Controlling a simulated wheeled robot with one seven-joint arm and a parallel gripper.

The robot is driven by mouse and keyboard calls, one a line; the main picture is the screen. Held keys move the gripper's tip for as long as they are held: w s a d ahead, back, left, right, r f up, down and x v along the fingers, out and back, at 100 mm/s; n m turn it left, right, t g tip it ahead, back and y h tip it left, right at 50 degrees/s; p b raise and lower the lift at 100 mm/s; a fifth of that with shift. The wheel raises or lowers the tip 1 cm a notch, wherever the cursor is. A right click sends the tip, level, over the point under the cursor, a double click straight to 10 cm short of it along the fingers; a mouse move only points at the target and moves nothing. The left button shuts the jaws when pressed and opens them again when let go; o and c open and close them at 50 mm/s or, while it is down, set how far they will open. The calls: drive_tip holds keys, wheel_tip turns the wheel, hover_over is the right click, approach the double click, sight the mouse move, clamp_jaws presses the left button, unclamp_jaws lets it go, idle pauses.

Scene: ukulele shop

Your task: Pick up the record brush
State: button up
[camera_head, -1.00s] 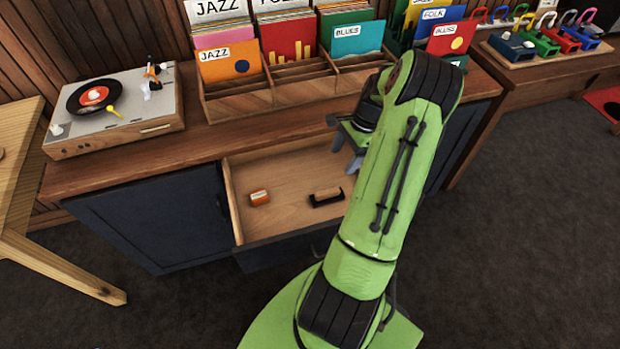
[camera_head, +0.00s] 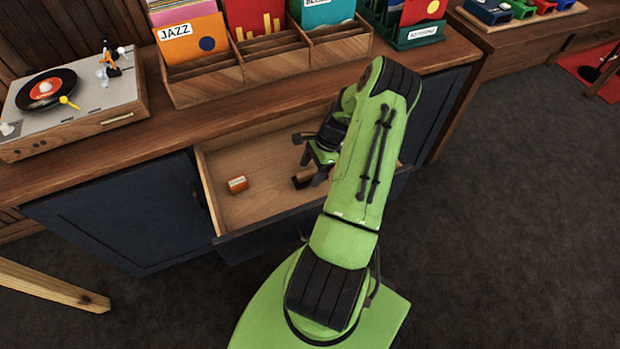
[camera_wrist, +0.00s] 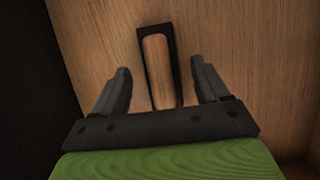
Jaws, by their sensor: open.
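The record brush (camera_wrist: 157,62), with a wooden middle and a black rim, lies on the floor of the open drawer (camera_head: 262,207). In the head view part of the brush (camera_head: 301,181) shows, and my gripper and arm hide the rest. My gripper (camera_wrist: 160,82) is open in the wrist view, with the brush seen between its two fingers and reaching past their tips. In the head view my gripper (camera_head: 316,170) is over the right part of the drawer. I cannot tell how high the fingers are above the drawer floor.
A small orange and white box (camera_head: 237,184) lies in the drawer left of the brush. The drawer walls surround my gripper. A turntable (camera_head: 75,100) and a wooden record rack (camera_head: 270,72) stand on the cabinet top behind.

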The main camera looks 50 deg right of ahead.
sight(310, 171)
drive_tip(key=shift+x, duration=0.8)
drive_tip(key=shift+r, duration=0.15)
drive_tip(key=c, duration=1.2)
drive_tip(key=shift+o, duration=0.2)
wheel_tip(310, 171, up, 10)
drive_tip(key=p, duration=0.3)
